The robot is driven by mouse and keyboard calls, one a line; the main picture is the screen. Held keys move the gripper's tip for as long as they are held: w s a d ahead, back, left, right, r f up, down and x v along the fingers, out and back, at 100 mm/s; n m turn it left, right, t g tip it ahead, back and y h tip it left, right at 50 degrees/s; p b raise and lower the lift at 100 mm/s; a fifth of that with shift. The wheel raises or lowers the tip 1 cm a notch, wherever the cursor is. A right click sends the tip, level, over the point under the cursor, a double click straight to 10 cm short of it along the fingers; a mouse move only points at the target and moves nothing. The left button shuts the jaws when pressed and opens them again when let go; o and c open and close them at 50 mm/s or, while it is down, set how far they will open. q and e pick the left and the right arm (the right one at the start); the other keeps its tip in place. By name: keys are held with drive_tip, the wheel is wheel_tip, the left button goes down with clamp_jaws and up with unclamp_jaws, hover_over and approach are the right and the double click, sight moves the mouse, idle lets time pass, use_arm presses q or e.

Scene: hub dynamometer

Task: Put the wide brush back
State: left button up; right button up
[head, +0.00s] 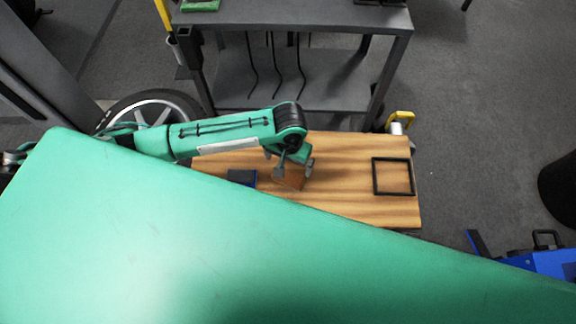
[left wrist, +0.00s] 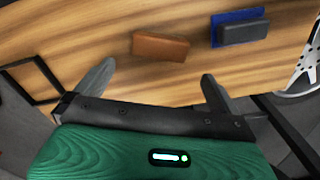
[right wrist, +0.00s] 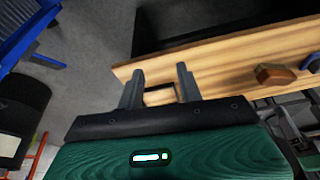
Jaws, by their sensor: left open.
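A brown block (head: 291,181), which looks like the wide brush, lies on the wooden tabletop (head: 345,150); no bristles can be made out. It also shows in the left wrist view (left wrist: 160,47) and right wrist view (right wrist: 274,74). My left gripper (head: 294,170) is open above the block, and in the left wrist view its fingers (left wrist: 157,73) are apart with nothing between them. A black square outline (head: 394,177) lies empty at the tabletop's right end. My right gripper (right wrist: 160,72) is open and empty, with the outline beyond its fingers; the head view does not show it.
A dark grey block on a blue pad (left wrist: 243,28) lies beside the brown block. A grey shelf cart (head: 290,22) stands behind the tabletop, and a wheel (head: 152,110) stands at its left. My large green arm link covers the tabletop's near side in the head view.

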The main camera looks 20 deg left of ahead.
use_arm(q)
drive_tip(key=s+d+r+m+t+h, duration=0.2)
drive_tip(key=s+d+h, duration=0.2)
drive_tip(key=s+d, duration=0.15)
drive_tip(key=s+a+f+y, duration=0.1)
drive_tip(key=s+a, duration=0.3)
drive_tip(key=a, duration=0.3)
drive_tip(key=s+a+f+n+t+y, duration=0.1)
drive_tip(key=s+a+f+y, duration=0.1)
drive_tip(key=s+a, duration=0.2)
drive_tip(key=a, duration=0.2)
drive_tip(key=shift+s+a, duration=0.4)
use_arm(e)
drive_tip(key=shift+f, duration=0.3)
use_arm(q)
drive_tip(key=shift+f, duration=0.1)
use_arm(e)
drive_tip(key=shift+s, duration=0.1)
